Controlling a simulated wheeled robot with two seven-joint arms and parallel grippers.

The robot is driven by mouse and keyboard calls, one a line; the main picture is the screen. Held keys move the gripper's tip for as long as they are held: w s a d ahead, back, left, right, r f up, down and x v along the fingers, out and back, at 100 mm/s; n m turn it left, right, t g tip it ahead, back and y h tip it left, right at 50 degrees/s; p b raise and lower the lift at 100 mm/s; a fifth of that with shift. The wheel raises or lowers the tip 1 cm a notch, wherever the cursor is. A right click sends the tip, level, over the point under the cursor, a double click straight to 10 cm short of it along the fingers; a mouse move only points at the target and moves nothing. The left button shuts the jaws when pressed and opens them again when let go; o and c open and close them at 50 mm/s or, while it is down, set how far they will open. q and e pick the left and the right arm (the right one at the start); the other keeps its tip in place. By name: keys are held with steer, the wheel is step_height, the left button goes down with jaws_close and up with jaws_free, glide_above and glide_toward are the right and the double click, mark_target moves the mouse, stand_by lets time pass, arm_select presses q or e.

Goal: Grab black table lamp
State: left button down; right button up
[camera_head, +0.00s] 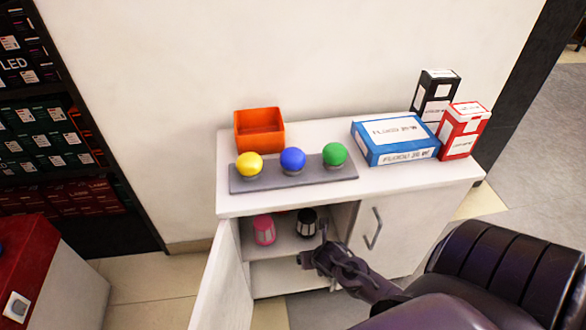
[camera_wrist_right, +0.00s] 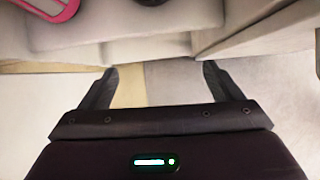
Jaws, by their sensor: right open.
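The black table lamp (camera_head: 307,223), with a pale band, stands upright on the upper shelf inside the open left side of the white cabinet. In the right wrist view, a dark piece at the top edge (camera_wrist_right: 150,2) seems to be its base. My right gripper (camera_head: 312,250) is in front of the cabinet opening, lower than the lamp and apart from it. In the right wrist view its fingers (camera_wrist_right: 160,68) are spread with nothing between them. My left gripper is not in view.
A pink lamp (camera_head: 264,230) stands left of the black one. The open cabinet door (camera_head: 225,285) bounds the left side; the closed door with a handle (camera_head: 373,228) is on the right. Balls, an orange bin (camera_head: 259,131) and boxes (camera_head: 395,138) sit on top.

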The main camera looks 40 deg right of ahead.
mark_target(308, 220)
steer(key=w+d, duration=0.1)
steer(key=w, duration=0.1)
steer(key=w+d, duration=0.1)
steer(key=w, duration=0.1)
steer(key=w+d+b, duration=0.1)
steer(key=w, duration=0.2)
steer(key=shift+w+d+r, duration=0.1)
steer(key=shift+d+r, duration=0.1)
steer(key=shift+d, duration=0.2)
steer(key=shift+w+d, duration=0.3)
steer(key=shift+w, duration=0.1)
steer(key=w, duration=0.1)
steer(key=w+d+b, duration=0.1)
steer(key=w, duration=0.1)
steer(key=shift+d+f, duration=0.1)
steer(key=shift+d, duration=0.15)
steer(key=shift+b+x, duration=0.45)
steer(key=shift+x, duration=0.35)
steer(key=shift+w+d+f, duration=0.15)
steer(key=shift+f, duration=0.3)
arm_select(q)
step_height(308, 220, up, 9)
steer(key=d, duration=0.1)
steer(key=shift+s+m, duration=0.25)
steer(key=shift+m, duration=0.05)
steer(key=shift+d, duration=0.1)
arm_select(e)
steer(key=shift+c, duration=0.5)
steer(key=c, duration=1)
steer(key=shift+c, duration=0.6)
